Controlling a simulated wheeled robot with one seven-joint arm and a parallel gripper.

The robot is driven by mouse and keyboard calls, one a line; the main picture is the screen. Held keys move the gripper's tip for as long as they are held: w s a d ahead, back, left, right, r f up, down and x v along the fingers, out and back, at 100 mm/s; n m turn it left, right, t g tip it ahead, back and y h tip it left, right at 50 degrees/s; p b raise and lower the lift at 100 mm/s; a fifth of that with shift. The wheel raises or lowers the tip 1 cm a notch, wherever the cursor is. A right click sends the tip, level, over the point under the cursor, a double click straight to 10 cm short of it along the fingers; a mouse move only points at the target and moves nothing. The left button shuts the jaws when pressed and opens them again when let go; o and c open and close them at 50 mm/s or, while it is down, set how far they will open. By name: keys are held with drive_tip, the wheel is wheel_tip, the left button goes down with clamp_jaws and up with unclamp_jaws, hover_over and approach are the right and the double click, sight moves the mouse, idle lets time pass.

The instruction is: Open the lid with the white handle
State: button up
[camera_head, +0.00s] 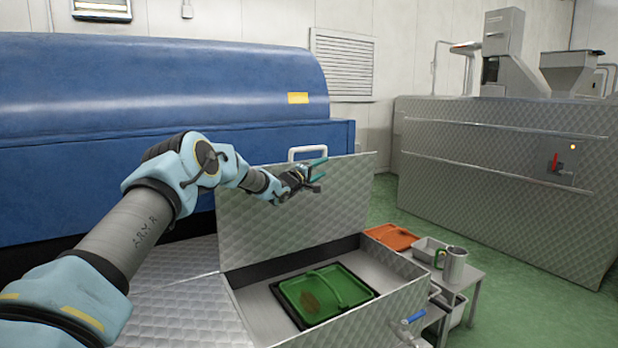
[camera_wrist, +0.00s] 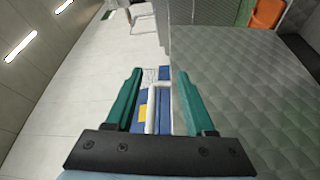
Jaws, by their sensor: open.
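The quilted steel lid (camera_head: 290,218) stands raised, leaning slightly back, over an open steel box (camera_head: 385,312). Its white handle (camera_head: 306,149) is at the lid's top edge. My gripper (camera_head: 319,174) is open and empty in front of the lid's upper part, just below and right of the handle. In the wrist view the green fingers (camera_wrist: 159,72) are spread, and the white handle (camera_wrist: 150,97) appears between them. The lid (camera_wrist: 245,95) fills the right of that view. I cannot tell whether a finger touches the handle.
A green tray (camera_head: 345,290) lies inside the box. A low side table holds an orange tray (camera_head: 392,237), a grey bin (camera_head: 428,249) and a metal mug (camera_head: 454,266). A blue machine (camera_head: 160,85) stands behind the lid. Green floor is clear at the right.

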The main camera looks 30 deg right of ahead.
drive_tip(key=b+v, duration=0.1)
drive_tip(key=v, duration=0.7)
drive_tip(key=shift+b, duration=0.35)
